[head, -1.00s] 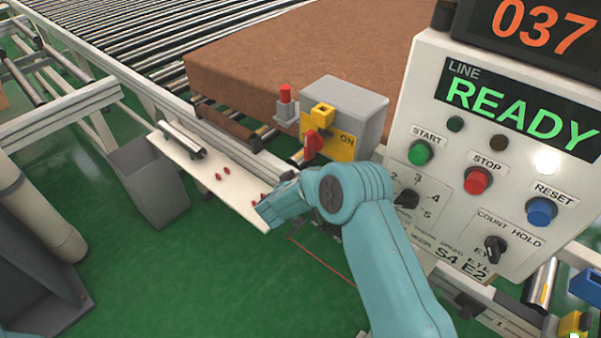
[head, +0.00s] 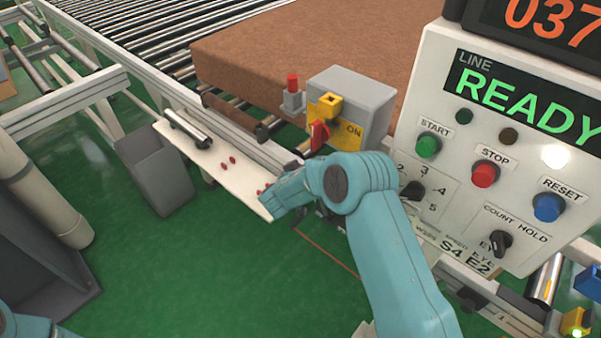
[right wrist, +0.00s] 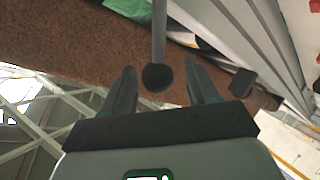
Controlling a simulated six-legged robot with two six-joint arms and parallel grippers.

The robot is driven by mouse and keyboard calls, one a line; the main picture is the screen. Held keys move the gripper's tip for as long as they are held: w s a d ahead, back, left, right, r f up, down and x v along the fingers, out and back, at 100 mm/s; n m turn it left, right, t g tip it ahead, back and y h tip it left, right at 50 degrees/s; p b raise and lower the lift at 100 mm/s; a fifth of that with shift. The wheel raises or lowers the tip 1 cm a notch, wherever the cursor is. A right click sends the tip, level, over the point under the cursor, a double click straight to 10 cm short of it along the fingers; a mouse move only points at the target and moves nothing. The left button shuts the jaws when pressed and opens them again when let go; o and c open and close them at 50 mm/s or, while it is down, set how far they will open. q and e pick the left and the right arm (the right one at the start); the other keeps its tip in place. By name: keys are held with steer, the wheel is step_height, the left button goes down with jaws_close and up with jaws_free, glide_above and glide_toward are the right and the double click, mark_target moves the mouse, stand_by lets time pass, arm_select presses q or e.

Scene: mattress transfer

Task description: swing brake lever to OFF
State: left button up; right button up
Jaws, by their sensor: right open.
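A grey rod with a dark ball knob (right wrist: 157,77), which looks like a lever, stands between the fingers of my right gripper (right wrist: 161,84) in the right wrist view. The fingers are open, one on each side of the knob, with gaps showing. In the head view my right arm reaches in from the lower right, and its fingers and the knob are hidden. A grey box (head: 362,98) there has a yellow plate marked ON and a red handle (head: 319,136); I cannot tell whether this belongs to the lever. My left gripper is out of view.
A brown mattress (head: 290,55) lies on the roller conveyor behind the box. A control panel (head: 450,80) reading READY stands at the right. A white shelf (head: 215,160) with small red pieces and a grey bin (head: 155,172) are left of my arm. Green floor is open below.

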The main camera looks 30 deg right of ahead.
steer(key=b+v, duration=0.1)
steer(key=v, duration=1.4)
steer(key=shift+s+a, duration=0.2)
steer(key=shift+r, duration=0.15)
